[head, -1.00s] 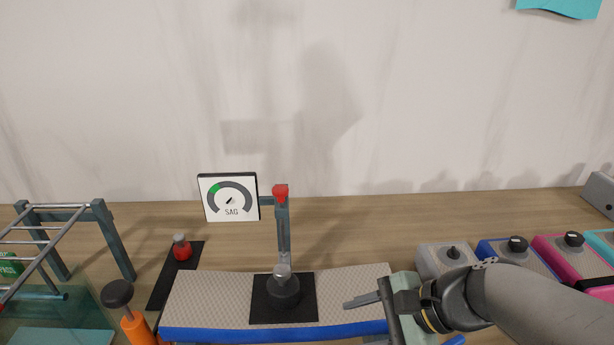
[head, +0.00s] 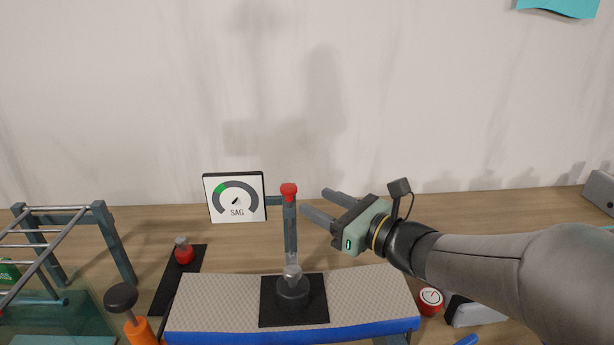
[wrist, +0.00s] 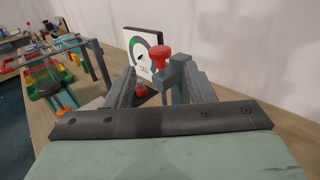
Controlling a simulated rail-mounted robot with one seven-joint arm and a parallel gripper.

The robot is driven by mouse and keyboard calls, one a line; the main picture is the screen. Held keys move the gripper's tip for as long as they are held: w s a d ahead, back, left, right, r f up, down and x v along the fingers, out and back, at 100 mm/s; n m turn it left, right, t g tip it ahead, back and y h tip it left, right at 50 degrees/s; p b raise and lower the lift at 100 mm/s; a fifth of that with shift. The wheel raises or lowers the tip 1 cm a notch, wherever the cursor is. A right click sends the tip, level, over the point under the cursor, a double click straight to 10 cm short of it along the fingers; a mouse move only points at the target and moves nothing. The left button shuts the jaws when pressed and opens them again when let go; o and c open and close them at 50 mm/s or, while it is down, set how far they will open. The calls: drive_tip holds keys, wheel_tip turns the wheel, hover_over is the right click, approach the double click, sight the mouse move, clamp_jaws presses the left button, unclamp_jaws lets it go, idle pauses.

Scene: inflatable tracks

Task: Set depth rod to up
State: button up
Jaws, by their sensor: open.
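The depth rod is a slim upright grey post (head: 290,235) with a red knob (head: 289,190) on top. Its lower end meets a dark round weight (head: 292,290) on a black pad (head: 318,305) on the padded track (head: 215,300). A SAG gauge (head: 236,198) with a green arc is fixed beside the post's top. My gripper (head: 317,203) is open and empty just right of the red knob, fingers pointing left at about its height. In the wrist view, the red knob (wrist: 160,57) shows ahead between the open fingers, apart from them.
A small red knob on a black strip (head: 184,250), an orange post with a black cap (head: 121,297) and a ladder-like frame (head: 60,220) stand to the left. A red-and-white round dial (head: 430,298) lies at right below my arm. The wall is behind.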

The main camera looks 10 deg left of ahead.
sight(295, 191)
drive_tip(key=p+x, duration=0.1)
drive_tip(key=x, duration=0.8)
drive_tip(key=shift+s, duration=0.1)
drive_tip(key=shift+d, duration=0.1)
